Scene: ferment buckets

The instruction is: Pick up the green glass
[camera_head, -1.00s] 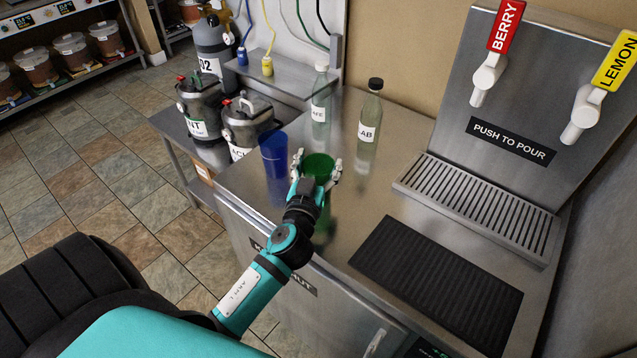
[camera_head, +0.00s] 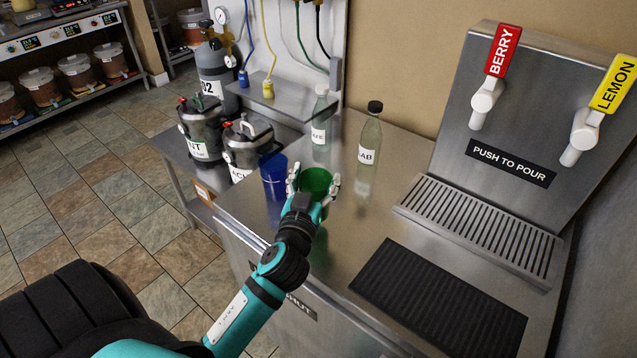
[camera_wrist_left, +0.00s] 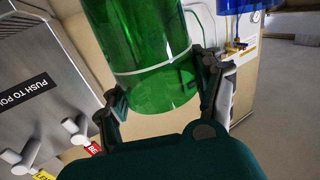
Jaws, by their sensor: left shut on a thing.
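The green glass (camera_head: 316,180) is over the steel counter (camera_head: 362,222) in the head view. My left gripper (camera_head: 315,184) is shut on it, with one finger on each side. In the left wrist view the green glass (camera_wrist_left: 143,50) is large between the two fingers (camera_wrist_left: 160,92), and a pale line runs around it. I cannot tell whether its base touches the counter. My right gripper is not in view.
A blue glass (camera_head: 273,176) stands close to the left of the green glass. Two labelled bottles, one clear (camera_head: 320,125) and one with a black cap (camera_head: 369,150), stand behind. A black mat (camera_head: 437,298) and the drip tray (camera_head: 480,228) lie to the right.

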